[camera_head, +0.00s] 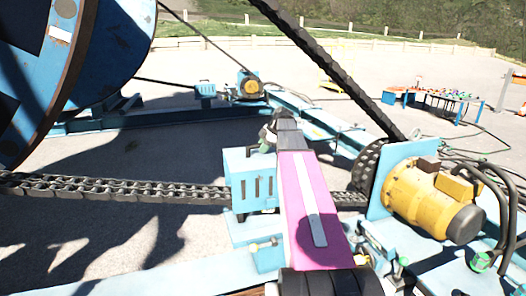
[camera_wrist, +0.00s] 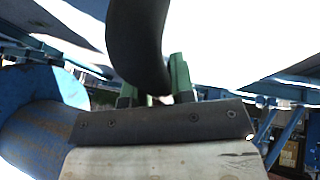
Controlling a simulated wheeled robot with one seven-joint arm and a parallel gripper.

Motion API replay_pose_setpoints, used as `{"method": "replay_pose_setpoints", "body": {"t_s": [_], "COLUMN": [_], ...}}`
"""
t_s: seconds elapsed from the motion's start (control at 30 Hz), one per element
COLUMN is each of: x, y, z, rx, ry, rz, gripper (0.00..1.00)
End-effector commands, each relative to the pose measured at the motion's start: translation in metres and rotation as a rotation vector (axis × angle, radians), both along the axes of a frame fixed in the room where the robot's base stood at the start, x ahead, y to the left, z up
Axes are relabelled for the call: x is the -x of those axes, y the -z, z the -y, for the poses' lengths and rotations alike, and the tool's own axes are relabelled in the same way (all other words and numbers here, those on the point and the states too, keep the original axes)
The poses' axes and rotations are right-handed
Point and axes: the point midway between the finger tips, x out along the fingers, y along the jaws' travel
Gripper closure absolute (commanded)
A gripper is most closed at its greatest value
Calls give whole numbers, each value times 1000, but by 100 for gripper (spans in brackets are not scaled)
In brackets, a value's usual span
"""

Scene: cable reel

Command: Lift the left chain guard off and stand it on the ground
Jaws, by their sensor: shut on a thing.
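The left chain guard (camera_head: 248,178), a light blue box with dark slots, stands at the chain, left of my pink arm. My gripper (camera_head: 266,143) is at its top, largely hidden by my arm. In the wrist view my gripper (camera_wrist: 155,88) has green fingers, shut on a dark curved bar (camera_wrist: 142,35), apparently the guard's handle. My arm hides the guard's right side. I cannot tell whether the guard touches its base.
A heavy chain (camera_head: 110,190) runs left from the guard toward the big blue reel (camera_head: 115,50). A yellow motor (camera_head: 432,200) stands at right, with hoses. A blue beam (camera_head: 130,275) crosses the front. Bare ground (camera_head: 90,245) lies between beam and chain. A tool table (camera_head: 430,98) is far right.

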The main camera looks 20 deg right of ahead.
Motion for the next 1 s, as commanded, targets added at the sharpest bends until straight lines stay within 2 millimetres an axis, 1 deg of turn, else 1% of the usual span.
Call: {"method": "replay_pose_setpoints", "body": {"t_s": [0.1,1.0], "x": [-1,-1], "y": [-8,-61], "z": [0,0], "rx": [-1,-1], "ry": [0,0], "rz": [3,3], "gripper": [100,100]}}
